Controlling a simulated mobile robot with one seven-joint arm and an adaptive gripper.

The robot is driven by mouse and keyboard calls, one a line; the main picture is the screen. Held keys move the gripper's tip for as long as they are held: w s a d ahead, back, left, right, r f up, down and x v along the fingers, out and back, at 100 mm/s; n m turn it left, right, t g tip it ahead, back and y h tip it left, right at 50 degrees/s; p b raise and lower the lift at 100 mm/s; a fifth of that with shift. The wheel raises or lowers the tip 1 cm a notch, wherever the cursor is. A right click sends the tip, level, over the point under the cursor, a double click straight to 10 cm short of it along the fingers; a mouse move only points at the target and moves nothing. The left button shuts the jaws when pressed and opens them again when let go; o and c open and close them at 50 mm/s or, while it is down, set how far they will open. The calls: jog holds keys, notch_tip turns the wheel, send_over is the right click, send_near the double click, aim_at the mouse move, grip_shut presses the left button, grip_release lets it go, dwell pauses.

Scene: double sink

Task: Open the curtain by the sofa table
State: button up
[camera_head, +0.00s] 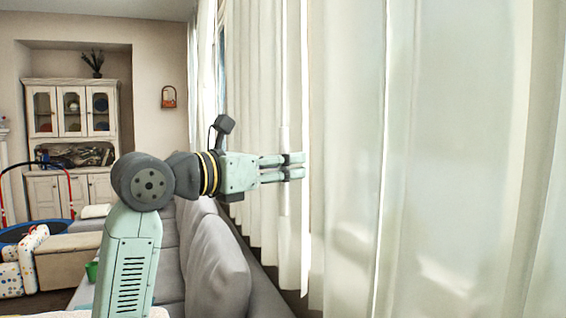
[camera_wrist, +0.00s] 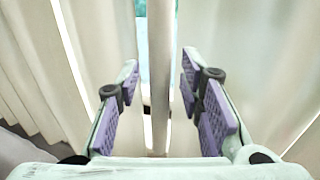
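White curtains (camera_head: 430,160) hang in folds across the right half of the head view. A bright vertical gap lies between curtain panels near my fingertips. My gripper (camera_head: 294,166) points right at this gap, level with the curtain. In the wrist view my gripper (camera_wrist: 160,72) is open, its purple-padded fingers apart. A narrow pale upright strip (camera_wrist: 160,60) stands between or just beyond the fingers; I cannot tell whether it is a curtain edge or a rod, or whether a finger touches it. Curtain folds (camera_wrist: 80,60) fill both sides. I cannot make out the sofa table.
A grey sofa (camera_head: 215,255) runs along the curtain below my arm. A green cup (camera_head: 91,271) is at lower left. A white cabinet (camera_head: 72,130) stands in an alcove at the back left. A beige ottoman (camera_head: 68,262) and a small trampoline (camera_head: 20,232) are at the left.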

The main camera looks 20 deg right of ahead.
grip_shut()
dwell(0.3)
dwell(0.6)
